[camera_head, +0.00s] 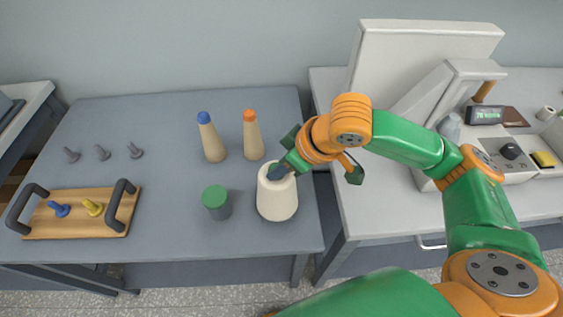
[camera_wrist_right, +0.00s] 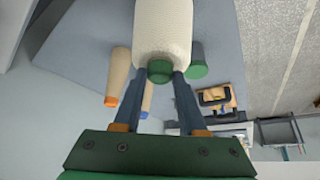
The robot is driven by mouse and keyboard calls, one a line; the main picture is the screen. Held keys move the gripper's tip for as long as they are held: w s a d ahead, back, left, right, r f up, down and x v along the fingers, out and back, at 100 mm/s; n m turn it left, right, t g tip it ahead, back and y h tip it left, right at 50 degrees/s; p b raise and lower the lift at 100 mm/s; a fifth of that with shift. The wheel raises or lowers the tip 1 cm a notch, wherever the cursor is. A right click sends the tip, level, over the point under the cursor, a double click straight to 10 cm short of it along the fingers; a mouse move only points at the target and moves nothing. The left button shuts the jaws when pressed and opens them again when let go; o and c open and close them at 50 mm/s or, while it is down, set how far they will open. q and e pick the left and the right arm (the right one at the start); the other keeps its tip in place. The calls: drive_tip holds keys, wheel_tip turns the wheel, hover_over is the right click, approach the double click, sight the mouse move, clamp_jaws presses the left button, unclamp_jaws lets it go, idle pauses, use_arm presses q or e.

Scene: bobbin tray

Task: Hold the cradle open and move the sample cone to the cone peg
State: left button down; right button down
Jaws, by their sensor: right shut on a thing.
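A cream cone (camera_head: 277,198) with a textured, yarn-like surface is at the right front of the grey table; I take it for the sample cone. My right gripper (camera_head: 280,171) is at its top. In the right wrist view, the fingers (camera_wrist_right: 160,78) are shut on the green tip of the cone (camera_wrist_right: 163,28). I cannot tell whether its base touches the table. Three small grey pegs (camera_head: 103,152) stand at the table's left; which thing is the cone peg is unclear. No cradle is clearly identifiable. My left gripper is not in view.
Blue-topped (camera_head: 211,140) and orange-topped (camera_head: 252,138) tan bobbins stand behind the cone. A green-capped grey cylinder (camera_head: 216,203) is close to its left. A wooden tray (camera_head: 75,225) with dark handles lies far left. A white machine (camera_head: 425,65) stands right. The table's middle is clear.

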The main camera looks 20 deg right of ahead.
drive_tip(key=shift+f, duration=0.35)
drive_tip(key=shift+c, duration=2)
unclamp_jaws()
drive_tip(key=shift+s+r, duration=0.1)
drive_tip(key=v, duration=0.7)
